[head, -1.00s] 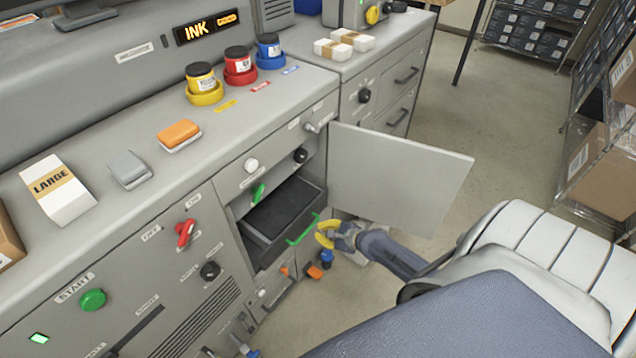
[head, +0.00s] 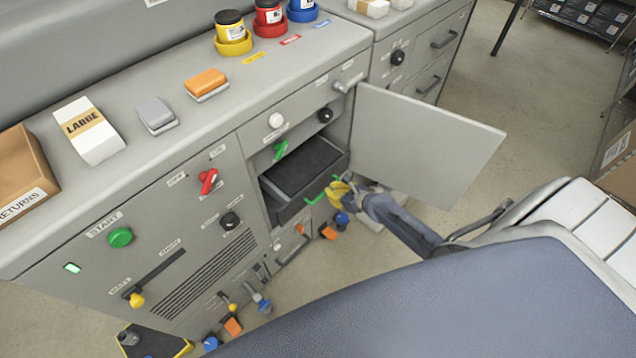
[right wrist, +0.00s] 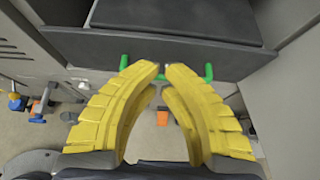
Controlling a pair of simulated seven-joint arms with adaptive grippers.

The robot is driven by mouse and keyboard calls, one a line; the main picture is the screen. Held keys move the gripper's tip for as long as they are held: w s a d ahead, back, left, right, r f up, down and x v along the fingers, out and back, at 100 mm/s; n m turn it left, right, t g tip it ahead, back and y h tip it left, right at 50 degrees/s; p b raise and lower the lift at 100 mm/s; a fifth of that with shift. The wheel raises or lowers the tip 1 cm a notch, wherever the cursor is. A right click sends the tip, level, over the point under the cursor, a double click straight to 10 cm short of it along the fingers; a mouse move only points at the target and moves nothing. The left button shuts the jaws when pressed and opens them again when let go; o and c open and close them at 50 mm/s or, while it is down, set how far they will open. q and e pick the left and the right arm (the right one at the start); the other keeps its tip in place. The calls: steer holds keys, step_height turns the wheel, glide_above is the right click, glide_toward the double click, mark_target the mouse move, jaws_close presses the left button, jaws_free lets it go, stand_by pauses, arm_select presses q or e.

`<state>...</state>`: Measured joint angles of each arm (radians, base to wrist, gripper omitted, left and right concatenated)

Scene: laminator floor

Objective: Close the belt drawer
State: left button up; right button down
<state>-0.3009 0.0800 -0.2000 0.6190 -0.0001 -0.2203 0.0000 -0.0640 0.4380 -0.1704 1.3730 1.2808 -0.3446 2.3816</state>
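The drawer (head: 283,212) is a dark grey tray pulled out of an open bay in the grey machine. A green bar handle (head: 314,200) is on its front. In the right wrist view the drawer front (right wrist: 80,45) spans the top, with the handle (right wrist: 208,73) partly hidden behind my fingertips. My right gripper (head: 340,190) has yellow fingers and is at the handle. In the right wrist view its fingertips (right wrist: 162,70) nearly meet at the handle's middle, without visibly wrapping it. Whether they touch it is unclear. My left gripper is out of view.
A grey door (head: 425,145) stands open just right of the drawer, close to my right arm. Open floor lies in front.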

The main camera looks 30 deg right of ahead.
mark_target(316, 182)
steer(key=x, duration=0.3)
steer(key=r+x, duration=0.1)
steer(key=x, duration=0.1)
steer(key=shift+w+a+f, duration=0.15)
steer(key=shift+w+f, duration=0.05)
steer(key=shift+w, duration=0.35)
steer(key=shift+w+a, duration=0.25)
steer(key=shift+w, duration=0.6)
